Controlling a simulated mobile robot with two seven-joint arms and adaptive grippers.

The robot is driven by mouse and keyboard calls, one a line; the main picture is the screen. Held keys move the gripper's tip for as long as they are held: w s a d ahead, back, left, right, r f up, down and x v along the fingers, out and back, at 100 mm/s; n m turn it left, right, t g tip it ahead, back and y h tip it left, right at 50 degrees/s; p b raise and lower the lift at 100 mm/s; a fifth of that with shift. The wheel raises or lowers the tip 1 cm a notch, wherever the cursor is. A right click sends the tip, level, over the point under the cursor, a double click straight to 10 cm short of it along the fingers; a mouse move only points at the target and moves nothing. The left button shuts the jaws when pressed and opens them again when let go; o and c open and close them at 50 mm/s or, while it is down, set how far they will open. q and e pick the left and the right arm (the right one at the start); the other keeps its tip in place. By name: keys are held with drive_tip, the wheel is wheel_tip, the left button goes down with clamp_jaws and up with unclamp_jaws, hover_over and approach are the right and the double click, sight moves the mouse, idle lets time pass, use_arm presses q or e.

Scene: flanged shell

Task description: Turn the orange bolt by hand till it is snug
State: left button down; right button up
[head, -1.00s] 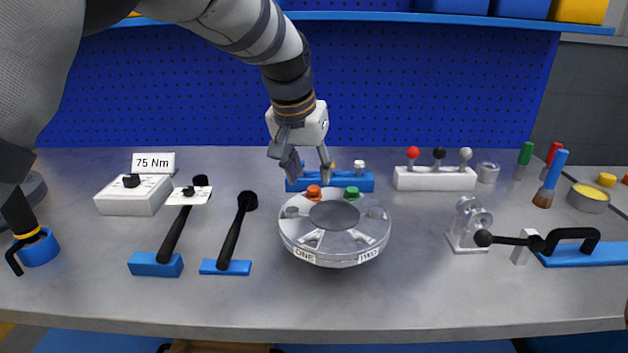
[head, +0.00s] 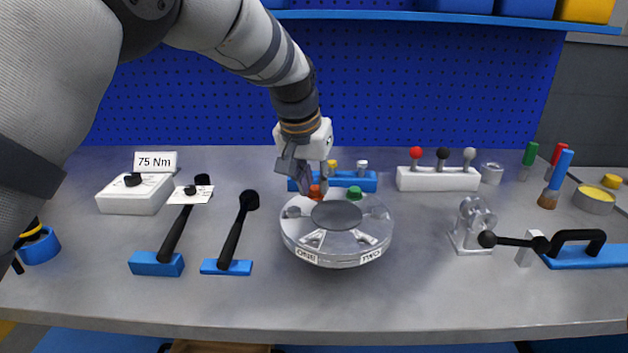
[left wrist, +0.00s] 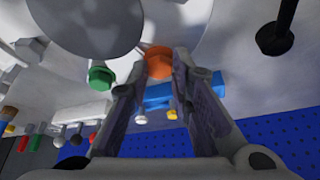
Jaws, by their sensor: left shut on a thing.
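The orange bolt (head: 315,191) stands at the back left of the round silver flanged shell (head: 300,233), which sits on the grey bench. My left gripper (head: 316,187) comes down from above and is shut on the bolt's head. In the left wrist view the orange bolt (left wrist: 159,62) shows between the two fingertips (left wrist: 162,66). A green bolt (head: 353,193) stands to the right of it on the same flange, also visible in the left wrist view (left wrist: 101,75). The front of the shell carries labels ONE and TWO. My right gripper is not in view.
Behind the shell is a blue rack (head: 350,181) with small yellow and white knobs. A metal bracket (head: 468,228) stands to the right. The bench front is clear.

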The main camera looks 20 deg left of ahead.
use_arm(q)
drive_tip(key=m+h, duration=0.1)
drive_tip(key=m, duration=0.2)
drive_tip(key=shift+a, duration=0.15)
drive_tip(key=m, duration=0.1)
drive_tip(key=m+g+h, duration=0.1)
drive_tip(key=shift+w+a+f+m, duration=0.1)
drive_tip(key=shift+w+f+m, duration=0.05)
drive_tip(key=shift+m, duration=0.15)
drive_tip(key=m+b, duration=0.1)
drive_tip(key=m, duration=0.1)
drive_tip(key=m+g+h+b, duration=0.1)
drive_tip(key=m, duration=0.1)
drive_tip(key=shift+w+a+f, duration=0.15)
drive_tip(key=shift+w, duration=0.05)
drive_tip(key=shift+w+r+m+g+h+b, duration=0.15)
drive_tip(key=shift+m+g+h+b, duration=0.25)
drive_tip(key=shift+m, duration=0.6)
drive_tip(key=shift+s+r+m+g+h+b, duration=0.15)
drive_tip(key=shift+m+b, duration=0.35)
drive_tip(key=shift+m, duration=0.5)
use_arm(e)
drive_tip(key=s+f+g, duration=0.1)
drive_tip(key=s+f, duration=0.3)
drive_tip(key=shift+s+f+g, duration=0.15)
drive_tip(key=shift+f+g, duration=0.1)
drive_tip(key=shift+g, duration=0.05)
use_arm(q)
drive_tip(key=shift+w, duration=0.1)
drive_tip(key=shift+r, duration=0.15)
